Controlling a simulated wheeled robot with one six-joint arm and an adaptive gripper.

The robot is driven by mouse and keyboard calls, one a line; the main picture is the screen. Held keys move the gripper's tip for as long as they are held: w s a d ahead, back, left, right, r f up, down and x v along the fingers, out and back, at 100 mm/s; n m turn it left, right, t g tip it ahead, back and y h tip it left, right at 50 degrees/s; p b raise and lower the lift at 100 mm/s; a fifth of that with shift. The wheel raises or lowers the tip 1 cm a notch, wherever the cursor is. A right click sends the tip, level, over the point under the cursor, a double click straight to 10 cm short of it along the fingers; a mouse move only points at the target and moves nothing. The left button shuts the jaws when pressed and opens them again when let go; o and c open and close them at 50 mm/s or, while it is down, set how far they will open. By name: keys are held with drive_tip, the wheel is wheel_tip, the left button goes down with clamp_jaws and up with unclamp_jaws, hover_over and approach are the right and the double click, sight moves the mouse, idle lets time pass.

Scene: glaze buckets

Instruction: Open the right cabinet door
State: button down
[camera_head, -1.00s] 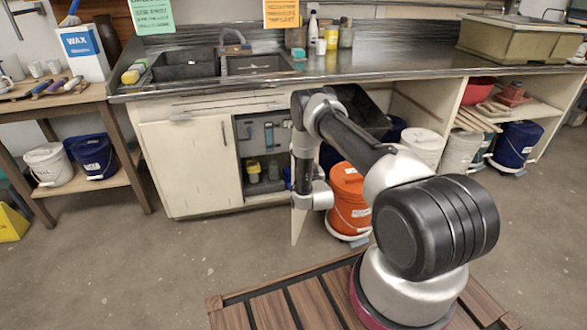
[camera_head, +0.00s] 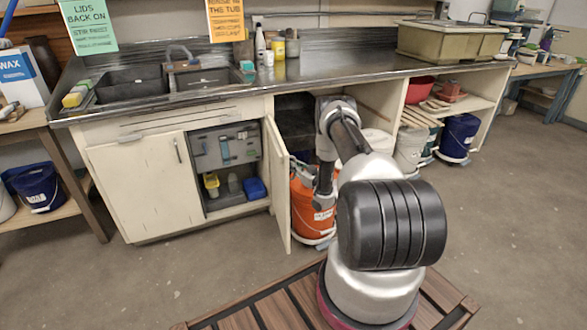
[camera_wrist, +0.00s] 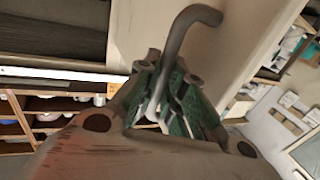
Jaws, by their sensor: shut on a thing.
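The right cabinet door (camera_head: 278,185) under the sink stands swung out, roughly square to the cabinet front. Its open compartment (camera_head: 228,160) shows a grey panel, a yellow cup and a blue box inside. In the wrist view, my gripper (camera_wrist: 168,100) is shut on the door's dark bar handle (camera_wrist: 190,25), with the pale door face (camera_wrist: 135,35) beside it. In the head view my arm reaches down to the outer side of the door, and the gripper itself is mostly hidden. The left cabinet door (camera_head: 140,190) is closed.
An orange bucket (camera_head: 302,205) stands just right of the open door, close to my arm. White and blue buckets stand further right under the counter (camera_head: 340,68). The floor (camera_head: 150,285) in front of the left door is clear.

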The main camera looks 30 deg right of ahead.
drive_tip(key=shift+w+r, duration=0.1)
drive_tip(key=shift+w, duration=0.05)
drive_tip(key=c, duration=1.5)
unclamp_jaws()
drive_tip(key=s+d, duration=0.2)
drive_tip(key=s, duration=0.9)
drive_tip(key=shift+s, duration=0.4)
drive_tip(key=shift+d, duration=0.1)
